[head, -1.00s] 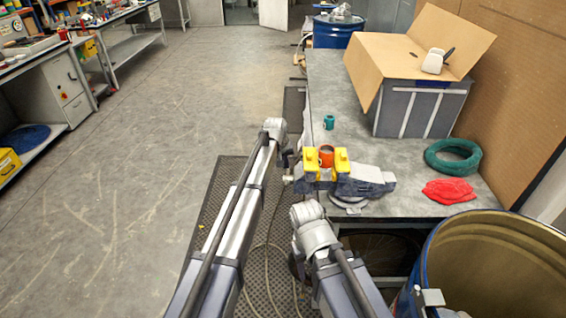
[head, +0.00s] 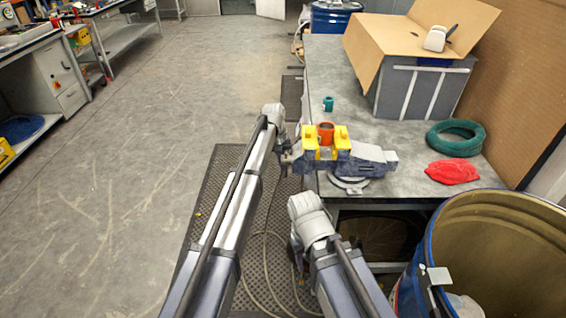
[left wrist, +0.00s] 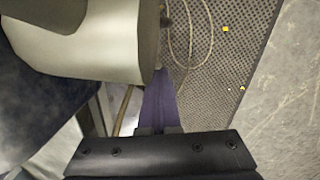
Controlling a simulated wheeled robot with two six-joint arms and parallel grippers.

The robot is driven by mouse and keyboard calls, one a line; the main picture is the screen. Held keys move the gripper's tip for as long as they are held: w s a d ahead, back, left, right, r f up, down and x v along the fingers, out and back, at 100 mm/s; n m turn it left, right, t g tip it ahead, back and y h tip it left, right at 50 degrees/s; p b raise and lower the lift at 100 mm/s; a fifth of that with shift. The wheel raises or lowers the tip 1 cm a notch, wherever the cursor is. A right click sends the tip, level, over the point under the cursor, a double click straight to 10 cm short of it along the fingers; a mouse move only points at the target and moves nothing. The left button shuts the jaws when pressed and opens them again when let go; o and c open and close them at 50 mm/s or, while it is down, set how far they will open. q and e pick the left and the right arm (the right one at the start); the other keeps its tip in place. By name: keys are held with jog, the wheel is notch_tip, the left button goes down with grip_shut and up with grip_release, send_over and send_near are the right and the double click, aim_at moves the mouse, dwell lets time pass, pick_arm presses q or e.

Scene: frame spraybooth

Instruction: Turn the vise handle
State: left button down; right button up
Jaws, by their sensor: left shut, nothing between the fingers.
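The vise (head: 368,156) is grey and dark blue, with yellow jaw pads around an upright orange cylinder (head: 326,133). It stands on the near left corner of the grey workbench. My left gripper (head: 285,160) is beside the vise's left end, small and partly hidden by my arm. The vise handle cannot be made out clearly there, and I cannot tell whether the gripper touches it. In the left wrist view, the purple fingers (left wrist: 160,98) are shut together with nothing visible between them. My right gripper is not in view; only its arm shows.
The workbench (head: 395,125) also holds a teal cup (head: 328,103), a green coil (head: 455,137), a red cloth (head: 453,172) and an open cardboard box (head: 385,42). A blue drum (head: 490,255) stands close at lower right. The floor (head: 110,200) at left is clear.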

pick_arm(q)
jog(key=shift+s+f+g+b, duration=0.45)
jog(key=shift+s+g+b, duration=0.3)
jog(key=shift+g, duration=0.25)
jog(key=shift+s+f+g+b, duration=0.45)
jog(key=shift+s+g+b, duration=0.25)
jog(key=shift+g, duration=0.3)
jog(key=shift+s, duration=0.1)
